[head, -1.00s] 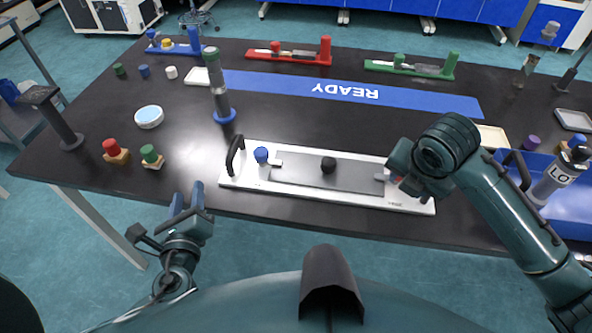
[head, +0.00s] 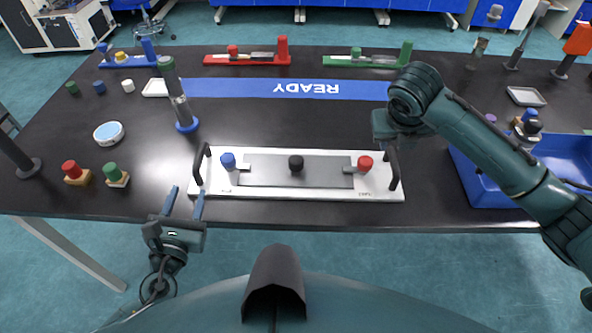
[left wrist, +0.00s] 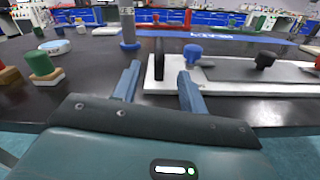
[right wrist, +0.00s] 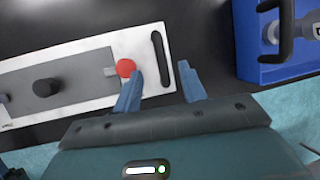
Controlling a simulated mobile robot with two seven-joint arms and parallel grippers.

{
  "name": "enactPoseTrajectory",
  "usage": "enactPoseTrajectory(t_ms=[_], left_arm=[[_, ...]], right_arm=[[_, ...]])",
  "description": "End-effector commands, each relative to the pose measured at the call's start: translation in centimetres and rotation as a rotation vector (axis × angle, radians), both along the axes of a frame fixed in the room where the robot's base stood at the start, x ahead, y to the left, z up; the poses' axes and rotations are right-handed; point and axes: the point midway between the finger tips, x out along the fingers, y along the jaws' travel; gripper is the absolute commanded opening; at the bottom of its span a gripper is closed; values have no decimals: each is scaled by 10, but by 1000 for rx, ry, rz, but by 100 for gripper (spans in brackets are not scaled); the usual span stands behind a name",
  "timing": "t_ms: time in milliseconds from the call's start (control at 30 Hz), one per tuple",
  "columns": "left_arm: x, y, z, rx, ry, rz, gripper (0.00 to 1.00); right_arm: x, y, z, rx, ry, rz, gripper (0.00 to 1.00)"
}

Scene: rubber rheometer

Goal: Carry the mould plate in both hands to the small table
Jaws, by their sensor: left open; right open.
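The mould plate is a white base (head: 300,193) with a grey inset, a black centre knob, blue and red knobs, and an upright black handle at each end. It lies flat near the table's front edge. My left gripper (head: 184,196) is open and empty, just in front of the left handle (head: 199,165). In the left wrist view that handle (left wrist: 158,60) stands ahead, between the finger lines. My right gripper (right wrist: 160,82) is open above the right end, its fingers either side of the line to the right handle (right wrist: 160,55). Its fingertips are hidden in the head view. I cannot make out the small table.
A blue bin (head: 467,178) stands right of the plate. A grey column with a blue foot (head: 187,126) stands behind its left end. Red (head: 75,172) and green (head: 115,174) knobbed blocks lie left. A blue READY strip (head: 300,89) crosses the table behind.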

Motion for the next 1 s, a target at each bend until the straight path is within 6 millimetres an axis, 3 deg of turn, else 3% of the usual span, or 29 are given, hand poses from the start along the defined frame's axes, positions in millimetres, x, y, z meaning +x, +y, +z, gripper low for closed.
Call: enactPoseTrajectory(t_ms=[300, 500, 1000], left_arm=[[64, -6, 1, -2, -1, 2, 43], [89, -8, 0, -1, 0, 1, 43], [99, -9, 0, -2, 1, 0, 40]], right_arm=[[22, -13, -58, 2, 4, -2, 41], [32, -18, -81, 1, 2, -1, 41], [36, -21, -90, 1, 0, 0, 39]])
